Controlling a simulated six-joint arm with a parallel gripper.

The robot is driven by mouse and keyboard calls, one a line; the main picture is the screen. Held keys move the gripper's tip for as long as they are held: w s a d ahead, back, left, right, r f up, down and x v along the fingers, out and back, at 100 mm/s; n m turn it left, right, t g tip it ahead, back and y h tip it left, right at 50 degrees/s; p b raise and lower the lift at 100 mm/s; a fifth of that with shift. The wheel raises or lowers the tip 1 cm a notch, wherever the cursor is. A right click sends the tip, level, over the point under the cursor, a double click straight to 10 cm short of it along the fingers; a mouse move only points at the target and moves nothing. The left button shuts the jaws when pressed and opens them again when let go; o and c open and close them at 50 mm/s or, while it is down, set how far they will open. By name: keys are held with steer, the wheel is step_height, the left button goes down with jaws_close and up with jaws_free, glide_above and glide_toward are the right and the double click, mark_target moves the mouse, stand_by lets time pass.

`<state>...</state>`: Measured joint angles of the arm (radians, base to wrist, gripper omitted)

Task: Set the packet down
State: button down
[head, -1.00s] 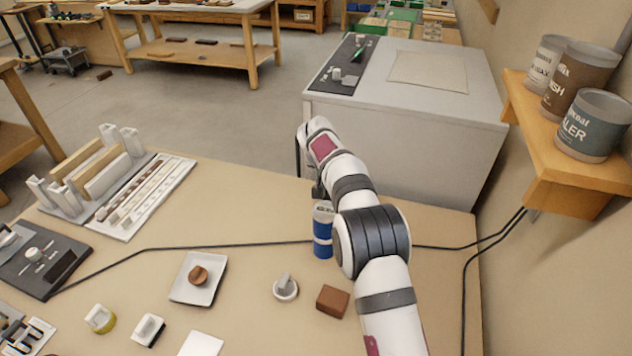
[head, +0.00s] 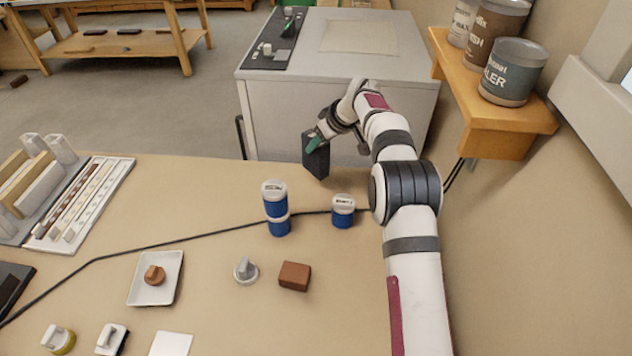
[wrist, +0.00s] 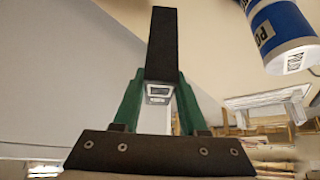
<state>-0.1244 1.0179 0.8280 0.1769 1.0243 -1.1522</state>
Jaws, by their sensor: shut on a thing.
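The packet is a dark, flat, upright block (head: 316,160) in the head view, near the bench's far edge in front of the grey cabinet. My gripper (head: 313,139) has green fingers shut on its upper part. In the wrist view the packet (wrist: 161,45) is a dark slab between the two green fingers (wrist: 161,85). I cannot tell whether the packet's lower edge touches the bench. Its far face is hidden.
A tall blue-and-white canister or stack (head: 276,208) and a short blue canister (head: 343,212) stand nearer. A grey knob (head: 246,271), brown block (head: 294,276) and white dish (head: 141,292) lie closer. A black cable crosses the bench. A wooden shelf (head: 505,120) holds cans at right.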

mark_target(319, 166)
step_height(319, 166, down, 8)
steer(key=shift+r, duration=0.15)
steer(key=shift+c, duration=2.2)
jaws_free()
steer(key=v, duration=1.2)
steer(key=s+d+r+m+g, duration=0.15)
steer(key=s+r+m, duration=0.35)
steer(key=s, duration=0.7)
steer(key=s+d+m+g+h, duration=0.1)
steer(key=s+d+m, duration=0.2)
steer(key=s, duration=1.4)
steer(key=s+d+f+m+g+h, duration=0.1)
steer(key=s+m, duration=0.5)
steer(key=s, duration=1)
steer(key=shift+s+d+m+g+h, duration=0.35)
steer(key=shift+d+g, duration=0.3)
steer(key=shift+d, duration=0.35)
